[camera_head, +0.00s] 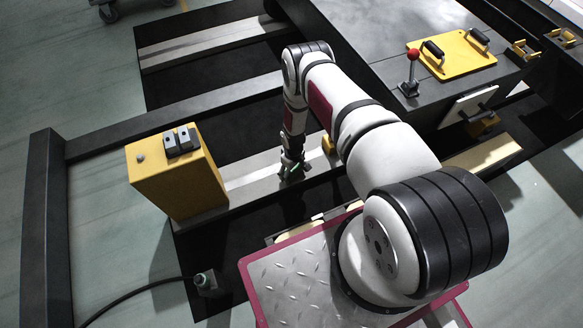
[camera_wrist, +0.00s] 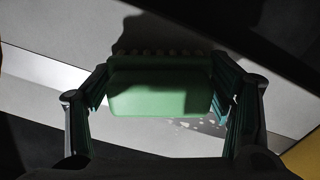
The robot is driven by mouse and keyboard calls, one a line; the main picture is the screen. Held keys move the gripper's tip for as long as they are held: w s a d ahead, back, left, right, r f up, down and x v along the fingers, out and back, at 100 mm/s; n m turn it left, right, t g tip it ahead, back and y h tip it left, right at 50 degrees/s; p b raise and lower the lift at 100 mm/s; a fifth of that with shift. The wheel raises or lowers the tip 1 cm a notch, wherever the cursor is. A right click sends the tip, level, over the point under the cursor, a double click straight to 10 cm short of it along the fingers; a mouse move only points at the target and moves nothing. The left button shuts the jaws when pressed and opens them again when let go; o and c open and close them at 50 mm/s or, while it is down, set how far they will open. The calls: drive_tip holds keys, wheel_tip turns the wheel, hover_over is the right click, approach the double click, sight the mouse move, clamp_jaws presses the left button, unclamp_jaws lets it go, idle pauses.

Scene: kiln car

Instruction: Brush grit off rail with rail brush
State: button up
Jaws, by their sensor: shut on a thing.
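My gripper (camera_head: 291,170) points down over the near pale rail (camera_head: 250,171) in the head view. It is shut on the green rail brush (camera_wrist: 160,92), which fills the space between both fingers in the wrist view. The brush's short bristles show along its far edge; whether they touch the rail I cannot tell. The rail (camera_wrist: 150,139) also shows as a bright strip under the brush in the wrist view. Pale specks of grit (camera_wrist: 208,125) lie on it, close to the brush's lower right. In the head view the brush is mostly hidden by the fingers.
A yellow box (camera_head: 165,178) with a dark clamp-like part on top stands at the rail's left end. The dark kiln car (camera_head: 372,47) stands at the upper right, with a yellow plate (camera_head: 450,55) and a red-knobbed lever (camera_head: 411,72). A second rail (camera_head: 205,42) runs farther back.

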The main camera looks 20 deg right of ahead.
sight(270, 178)
idle(0.4)
drive_tip(key=shift+a+b, duration=0.35)
drive_tip(key=shift+a, duration=1.9)
drive_tip(key=shift+a+b, duration=0.55)
drive_tip(key=shift+a, duration=1.7)
drive_tip(key=shift+w, duration=0.15)
drive_tip(key=shift+o, duration=0.8)
drive_tip(key=shift+w+f+b, duration=0.15)
drive_tip(key=shift+w+b, duration=0.45)
drive_tip(key=shift+b, duration=0.15)
drive_tip(key=shift+w+b, duration=0.35)
drive_tip(key=c, duration=0.6)
